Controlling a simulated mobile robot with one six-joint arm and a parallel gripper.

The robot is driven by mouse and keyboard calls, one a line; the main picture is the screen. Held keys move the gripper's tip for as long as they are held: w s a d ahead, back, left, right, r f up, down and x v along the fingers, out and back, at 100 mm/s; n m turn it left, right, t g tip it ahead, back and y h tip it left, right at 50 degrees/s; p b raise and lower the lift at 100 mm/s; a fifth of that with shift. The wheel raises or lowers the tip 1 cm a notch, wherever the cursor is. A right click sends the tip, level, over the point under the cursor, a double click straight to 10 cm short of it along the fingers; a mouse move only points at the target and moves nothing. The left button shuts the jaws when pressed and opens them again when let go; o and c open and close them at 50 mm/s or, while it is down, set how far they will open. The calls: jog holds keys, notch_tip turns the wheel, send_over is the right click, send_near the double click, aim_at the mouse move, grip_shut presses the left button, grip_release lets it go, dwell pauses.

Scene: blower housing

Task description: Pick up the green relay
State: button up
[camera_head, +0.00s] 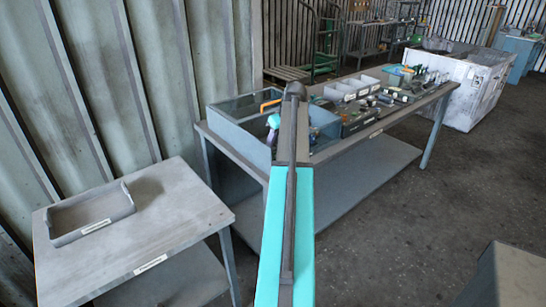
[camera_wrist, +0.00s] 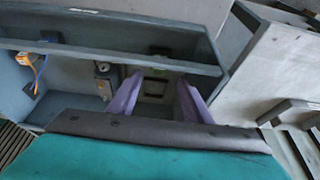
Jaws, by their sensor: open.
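My gripper (camera_wrist: 159,82) shows in the wrist view as two purple fingers, spread apart and reaching into a grey-blue open box (camera_wrist: 75,98). Between and just beyond the fingertips is a small dark block with a pale greenish face (camera_wrist: 155,87). It may be the green relay, but its colour is too dark to be sure. A gap shows between each finger and this block. In the head view the box (camera_head: 238,134) stands at the left end of the long table, and my arm hides much of its inside and the gripper.
In the wrist view, an orange-and-blue item (camera_wrist: 39,67) and a small grey part (camera_wrist: 103,69) are left of the fingers. The box walls are close around.

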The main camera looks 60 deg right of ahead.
jog(key=shift+f, duration=0.1)
jog(key=shift+s+p+x, duration=0.2)
jog(key=shift+p+x, duration=0.5)
jog(key=shift+x, duration=1.9)
jog(key=shift+d, duration=0.1)
jog(key=shift+s, duration=0.1)
jog(key=c, duration=0.9)
